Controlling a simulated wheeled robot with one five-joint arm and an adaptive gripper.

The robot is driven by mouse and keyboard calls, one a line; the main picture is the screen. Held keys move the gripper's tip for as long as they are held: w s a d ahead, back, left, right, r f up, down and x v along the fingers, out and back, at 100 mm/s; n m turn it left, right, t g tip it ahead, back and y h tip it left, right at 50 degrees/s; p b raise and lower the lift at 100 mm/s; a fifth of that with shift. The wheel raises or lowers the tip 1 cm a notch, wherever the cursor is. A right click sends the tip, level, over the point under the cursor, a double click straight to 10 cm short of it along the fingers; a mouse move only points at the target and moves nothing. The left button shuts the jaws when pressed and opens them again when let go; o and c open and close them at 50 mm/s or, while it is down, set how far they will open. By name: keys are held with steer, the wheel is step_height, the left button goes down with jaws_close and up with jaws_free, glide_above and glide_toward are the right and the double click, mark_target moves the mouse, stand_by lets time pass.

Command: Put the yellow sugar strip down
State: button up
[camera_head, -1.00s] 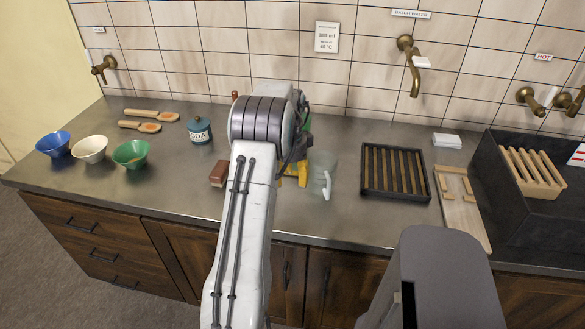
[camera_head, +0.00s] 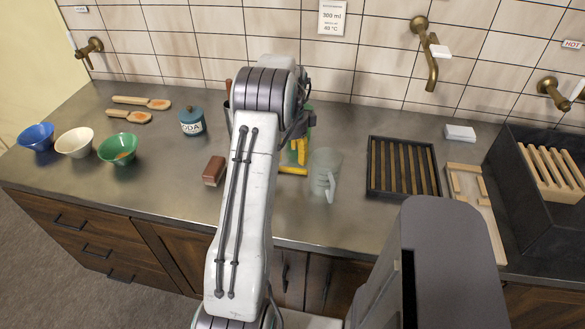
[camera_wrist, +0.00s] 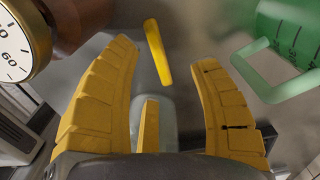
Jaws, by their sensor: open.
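My gripper (camera_wrist: 166,56) has two yellow ribbed fingers, which stand wide apart in the wrist view. The yellow sugar strip (camera_wrist: 157,51) shows between and beyond the fingertips, tilted, with neither finger touching it in the picture. It appears to lie on the grey metal counter (camera_wrist: 190,32). A second, shorter yellow piece (camera_wrist: 149,126) shows between the finger bases; I cannot tell what it is. In the head view my gripper (camera_head: 299,148) is partly hidden behind my arm. A yellow piece (camera_head: 293,171) shows just below it, left of the clear jug (camera_head: 323,175).
In the wrist view a green handled vessel (camera_wrist: 288,60) is close on the right and a dial (camera_wrist: 20,45) on the left. A brown block (camera_head: 214,170) lies left of my arm. A slatted black tray (camera_head: 403,168) stands right of the jug.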

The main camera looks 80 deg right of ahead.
mark_target(290, 169)
steer(key=f, duration=0.3)
steer(key=f+p, duration=0.1)
steer(key=shift+w+a+f, duration=0.15)
steer(key=shift+w+a, duration=0.05)
steer(key=shift+a, duration=0.2)
steer(key=shift+f, duration=0.65)
jaws_close()
